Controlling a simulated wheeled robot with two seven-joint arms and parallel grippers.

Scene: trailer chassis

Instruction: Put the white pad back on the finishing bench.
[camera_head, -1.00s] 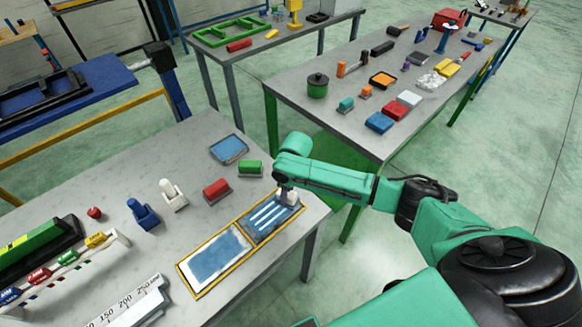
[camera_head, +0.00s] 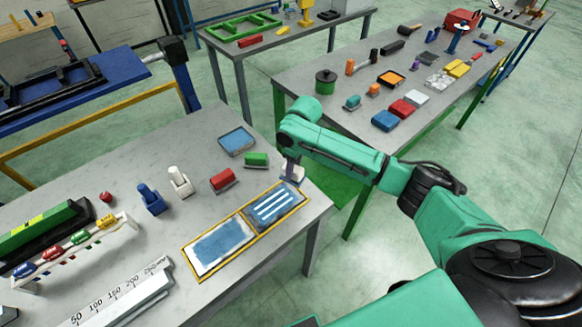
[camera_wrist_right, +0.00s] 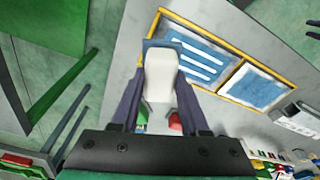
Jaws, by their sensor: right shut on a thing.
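My right gripper (camera_head: 291,172) is shut on a white pad (camera_wrist_right: 160,76), a pale block with a blue edge at its far end in the wrist view. In the head view the held pad (camera_head: 293,174) shows only as a small pale piece, partly hidden by the gripper. It is by the far right corner of the yellow-framed panel on the grey finishing bench (camera_head: 100,170). The panel's right part (camera_head: 270,207) is blue with white stripes; its left part (camera_head: 220,245) is white with a blue patch. My left gripper is not in view.
On the bench are a white-handled tool (camera_head: 180,182), a blue one (camera_head: 152,200), red (camera_head: 222,180) and green (camera_head: 256,159) blocks, a blue tray (camera_head: 237,140) and a ruler (camera_head: 120,295). Another grey table (camera_head: 330,65) with several tools stands behind.

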